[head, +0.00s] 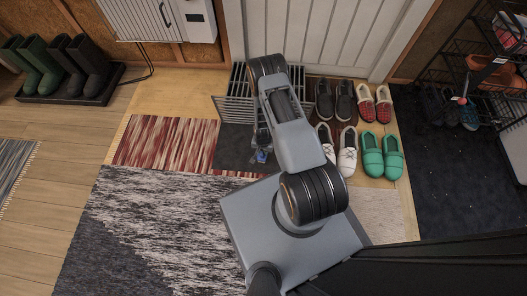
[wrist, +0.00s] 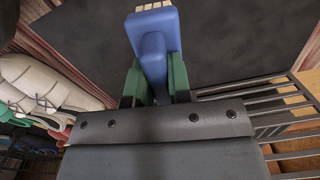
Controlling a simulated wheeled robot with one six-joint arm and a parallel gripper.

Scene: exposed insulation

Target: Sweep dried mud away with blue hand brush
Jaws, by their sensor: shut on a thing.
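The blue hand brush (wrist: 152,42) is in my gripper (wrist: 154,80), its handle between the two green fingers in the wrist view. Its pale bristles show at the top edge of that view. In the head view only a small blue part of the brush (head: 261,156) shows beside my arm, above a dark grey mat (head: 232,138). The same mat fills much of the wrist view (wrist: 240,40). I cannot tell whether the bristles touch it. I cannot make out any dried mud; my arm hides part of the mat.
A wire rack (head: 232,108) stands at the mat's far edge. White shoes (head: 347,150) and green slippers (head: 372,155) sit to the right. A red striped rug (head: 160,143) and a grey rug (head: 140,225) lie left and nearer. Boots (head: 88,65) stand far left.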

